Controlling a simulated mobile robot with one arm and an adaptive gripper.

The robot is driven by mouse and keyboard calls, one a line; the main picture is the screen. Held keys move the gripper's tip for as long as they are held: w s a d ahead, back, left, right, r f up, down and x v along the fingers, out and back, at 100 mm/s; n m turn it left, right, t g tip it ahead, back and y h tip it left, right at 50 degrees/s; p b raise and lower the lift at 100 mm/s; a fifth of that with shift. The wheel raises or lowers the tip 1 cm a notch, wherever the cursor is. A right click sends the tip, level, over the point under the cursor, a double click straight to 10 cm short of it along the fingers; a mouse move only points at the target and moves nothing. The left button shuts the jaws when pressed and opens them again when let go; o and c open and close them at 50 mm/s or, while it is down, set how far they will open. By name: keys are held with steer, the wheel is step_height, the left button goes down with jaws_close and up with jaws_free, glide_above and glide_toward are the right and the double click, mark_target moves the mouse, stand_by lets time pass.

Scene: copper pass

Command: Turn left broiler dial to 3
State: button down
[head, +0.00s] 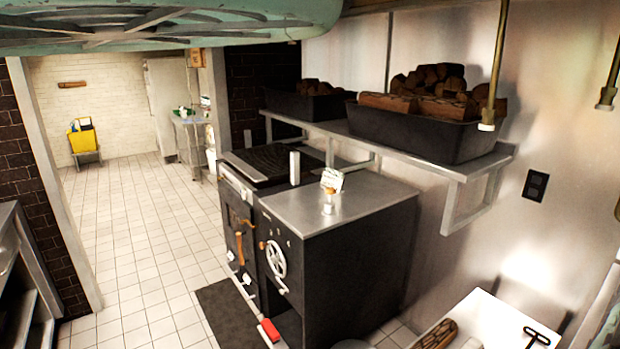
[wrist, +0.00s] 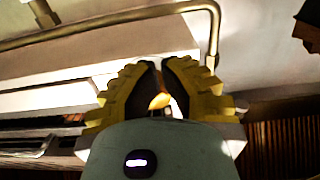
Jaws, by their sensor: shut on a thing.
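My gripper (wrist: 160,70) shows in the wrist view, with yellow ribbed fingers and dark inner pads drawn close together. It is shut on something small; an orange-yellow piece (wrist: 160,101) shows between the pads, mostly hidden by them. I cannot tell whether this is the left broiler dial. No dial can be made out for certain in either view. My gripper is not in the head view.
In the head view, a dark oven (head: 350,240) has a pale handwheel (head: 275,259) on its front. A black grill (head: 268,163) adjoins it. A shelf above holds black bins of firewood (head: 425,130). A bent brass pipe (wrist: 214,35) crosses the wrist view. Tiled floor (head: 150,240) is open at left.

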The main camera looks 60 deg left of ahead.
steer(key=shift+a+r, duration=0.1)
steer(key=shift+a, duration=0.15)
steer(key=shift+f, duration=0.2)
stand_by(0.5)
steer(key=s+p, duration=0.6)
steer(key=p, duration=0.3)
steer(key=shift+a+f+p, duration=0.15)
steer(key=shift+p, duration=0.25)
